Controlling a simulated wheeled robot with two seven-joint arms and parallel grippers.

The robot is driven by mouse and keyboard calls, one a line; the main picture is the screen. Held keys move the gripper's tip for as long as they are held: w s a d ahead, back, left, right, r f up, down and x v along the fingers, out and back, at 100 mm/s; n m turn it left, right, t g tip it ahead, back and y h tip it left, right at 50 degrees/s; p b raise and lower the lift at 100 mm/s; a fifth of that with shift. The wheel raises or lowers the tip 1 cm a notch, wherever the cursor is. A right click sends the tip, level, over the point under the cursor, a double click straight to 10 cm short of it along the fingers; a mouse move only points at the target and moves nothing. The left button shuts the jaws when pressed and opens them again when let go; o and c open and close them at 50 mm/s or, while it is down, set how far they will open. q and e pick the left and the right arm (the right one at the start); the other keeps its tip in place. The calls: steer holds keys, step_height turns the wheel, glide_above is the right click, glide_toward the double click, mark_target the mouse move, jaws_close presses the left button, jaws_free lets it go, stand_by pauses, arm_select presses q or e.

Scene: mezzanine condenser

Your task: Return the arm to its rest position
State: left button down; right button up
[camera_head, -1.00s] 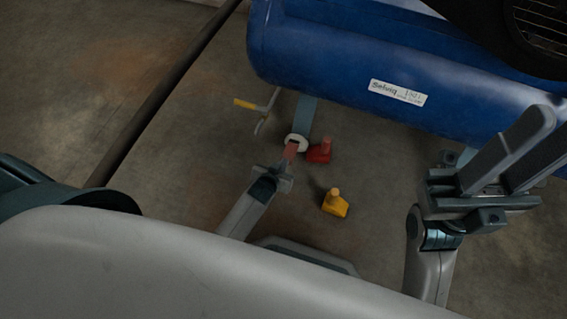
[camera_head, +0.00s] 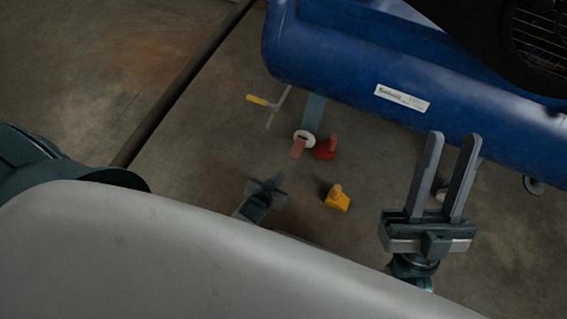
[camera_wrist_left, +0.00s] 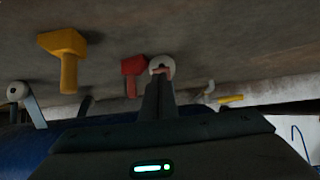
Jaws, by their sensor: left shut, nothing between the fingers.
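My left gripper (camera_head: 268,186) is low in the middle of the head view, partly cut off by my grey body. My right gripper (camera_head: 444,175) is at the right of the head view. Its two long fingers point up the picture and stand apart, with nothing between them.
A blue tank (camera_head: 345,55) fills the upper right. Near its foot are a white ring (camera_head: 304,136) with a pink tab (camera_head: 298,149), a red piece (camera_head: 326,150), a yellow piece (camera_head: 338,200) and a yellow-ended lever (camera_head: 258,100). A dark rail (camera_head: 185,85) crosses the left floor.

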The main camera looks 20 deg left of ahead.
arm_select(q)
steer(key=shift+s, duration=0.3)
stand_by(0.5)
